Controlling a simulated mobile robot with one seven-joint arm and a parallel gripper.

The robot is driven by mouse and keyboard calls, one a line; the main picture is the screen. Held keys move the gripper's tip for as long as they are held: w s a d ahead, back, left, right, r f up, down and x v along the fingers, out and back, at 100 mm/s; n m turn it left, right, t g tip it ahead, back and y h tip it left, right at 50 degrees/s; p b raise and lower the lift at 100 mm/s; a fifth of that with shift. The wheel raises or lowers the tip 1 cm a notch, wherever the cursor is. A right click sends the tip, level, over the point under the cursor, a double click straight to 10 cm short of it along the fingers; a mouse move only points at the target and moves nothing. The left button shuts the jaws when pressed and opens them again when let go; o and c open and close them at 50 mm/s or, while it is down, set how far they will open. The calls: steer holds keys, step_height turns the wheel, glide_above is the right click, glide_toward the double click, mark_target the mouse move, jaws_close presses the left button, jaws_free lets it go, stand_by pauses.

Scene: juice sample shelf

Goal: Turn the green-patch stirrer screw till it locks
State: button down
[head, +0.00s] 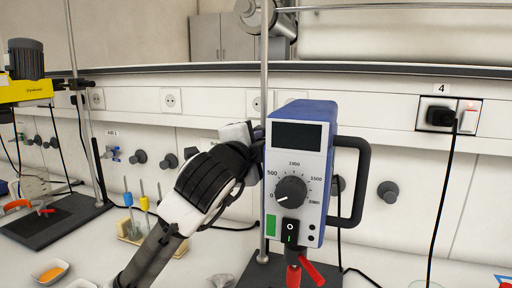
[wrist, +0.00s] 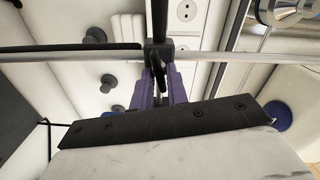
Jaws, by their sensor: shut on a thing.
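The stirrer (head: 296,160) is a blue and white box with a dark display, a dial and a green patch (head: 271,225) at its lower left front. It stands upright at a metal rod (head: 264,90). My gripper reaches in from the left behind the stirrer in the head view, where its fingertips are hidden. In the wrist view, my gripper (wrist: 161,75) has its two purplish fingers shut on a thin dark part, apparently the screw (wrist: 157,72), below a dark clamp block on the rod. The screw's far end and its tightness cannot be seen.
A black handle loop (head: 356,180) sticks out right of the stirrer. A red-handled part (head: 310,270) hangs below it. A yellow stirrer (head: 25,88) stands at far left. A socket with cable (head: 440,117) is on the wall.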

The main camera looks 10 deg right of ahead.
steer(key=shift+f+m+b, duration=0.1)
steer(key=shift+m+b, duration=0.2)
steer(key=shift+m, duration=1)
steer(key=c, duration=1.4)
jaws_free()
steer(key=shift+s, duration=0.1)
steer(key=b+v, duration=0.3)
steer(key=v, duration=1)
steer(key=shift+s+a, duration=0.25)
